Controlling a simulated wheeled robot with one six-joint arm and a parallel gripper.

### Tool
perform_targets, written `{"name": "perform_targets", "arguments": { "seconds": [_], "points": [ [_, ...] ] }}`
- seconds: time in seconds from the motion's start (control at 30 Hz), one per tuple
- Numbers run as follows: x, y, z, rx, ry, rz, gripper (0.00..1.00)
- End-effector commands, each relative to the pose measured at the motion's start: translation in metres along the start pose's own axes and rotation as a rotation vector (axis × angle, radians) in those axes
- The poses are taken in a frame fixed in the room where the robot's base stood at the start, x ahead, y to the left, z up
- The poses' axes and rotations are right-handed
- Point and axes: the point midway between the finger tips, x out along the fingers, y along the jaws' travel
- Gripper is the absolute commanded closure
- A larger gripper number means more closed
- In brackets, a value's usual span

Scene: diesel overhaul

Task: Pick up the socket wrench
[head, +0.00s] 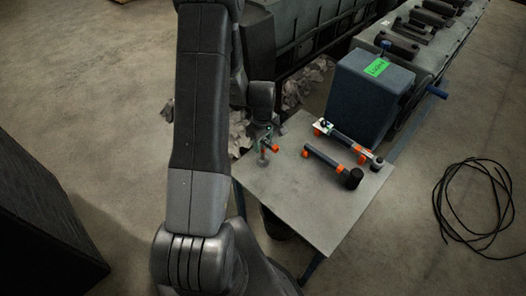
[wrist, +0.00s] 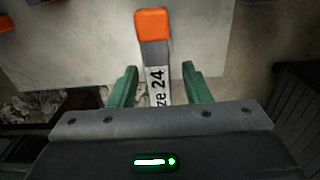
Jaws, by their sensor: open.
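A flat grey tool with an orange end and a white label ending in "ze 24" (wrist: 153,50) lies between the green fingers of my gripper (wrist: 157,72) in the wrist view. The fingers are open, with a gap on each side of it. Its near part is hidden by my gripper body. In the head view my gripper (head: 265,134) is low over the left corner of the table, at a small orange-tipped tool (head: 275,148). I cannot tell from its visible part whether this tool is the socket wrench.
On the grey table (head: 308,215) lie a black-headed tool with orange bands (head: 332,165) and a longer tool (head: 345,141) behind it. A dark blue box with a green label (head: 362,100) stands at the back. A black cable (head: 475,205) lies on the floor at right.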

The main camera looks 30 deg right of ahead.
Motion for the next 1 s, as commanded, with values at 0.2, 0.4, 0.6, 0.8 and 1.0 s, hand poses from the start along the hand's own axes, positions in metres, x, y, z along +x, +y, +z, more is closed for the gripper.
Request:
{"name": "perform_targets", "arguments": {
  "seconds": [0.2,0.4,0.6,0.8,1.0],
  "points": [
    [0.015,0.0,0.0,0.001,0.0,0.0,0.56],
    [0.016,0.001,0.0,0.001,0.001,0.001,0.56],
    [0.016,0.001,0.0,0.001,0.001,0.001,0.88],
    [0.015,0.001,0.0,0.001,0.001,0.001,1.0],
    [0.015,0.001,0.0,0.001,0.001,0.001,1.0]
  ]
}}
